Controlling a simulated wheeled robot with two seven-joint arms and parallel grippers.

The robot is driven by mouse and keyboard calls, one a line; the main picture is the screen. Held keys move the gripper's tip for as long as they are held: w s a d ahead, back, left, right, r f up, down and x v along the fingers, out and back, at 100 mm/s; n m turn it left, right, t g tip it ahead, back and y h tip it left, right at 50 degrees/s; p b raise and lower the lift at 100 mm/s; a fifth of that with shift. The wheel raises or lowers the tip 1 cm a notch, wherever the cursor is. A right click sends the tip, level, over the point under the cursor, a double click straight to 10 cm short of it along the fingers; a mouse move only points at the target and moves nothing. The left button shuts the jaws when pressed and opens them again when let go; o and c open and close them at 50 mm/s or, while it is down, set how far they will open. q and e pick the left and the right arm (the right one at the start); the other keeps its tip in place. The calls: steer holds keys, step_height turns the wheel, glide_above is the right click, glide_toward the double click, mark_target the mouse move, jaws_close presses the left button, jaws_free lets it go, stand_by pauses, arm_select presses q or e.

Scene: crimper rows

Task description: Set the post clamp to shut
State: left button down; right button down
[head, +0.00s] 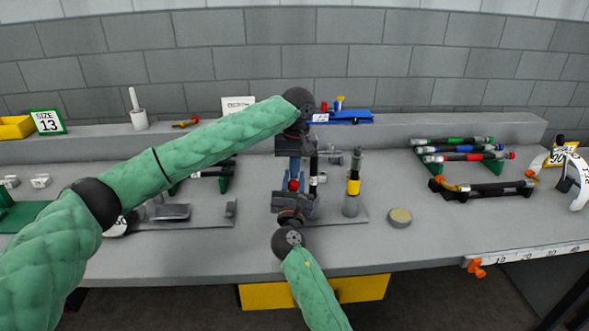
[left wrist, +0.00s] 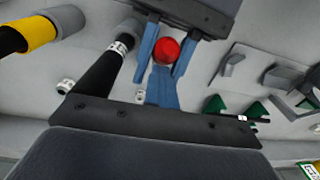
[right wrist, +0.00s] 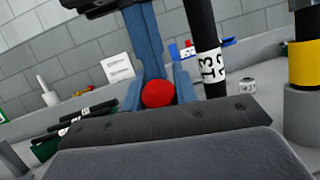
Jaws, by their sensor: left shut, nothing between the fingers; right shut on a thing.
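A red ball-shaped knob (head: 293,185) stands at mid-bench, left of a black post (head: 313,168) with a white label, which reads 13 in the right wrist view (right wrist: 208,62). I take these as parts of the post clamp; its jaw is hidden by my grippers. My right gripper (head: 292,190) is shut on the red knob, which also shows between its blue fingers in the left wrist view (left wrist: 166,51).
A yellow-banded grey-and-black post (head: 352,185) stands close on the right, with a round tin (head: 400,217) beyond. Black tools (head: 485,187) lie on a rack at right. A grey tray (head: 190,222) with metal parts is at left.

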steer(key=c, duration=1.1)
jaws_free()
steer(key=shift+r, duration=0.1)
steer(key=shift+s, duration=0.15)
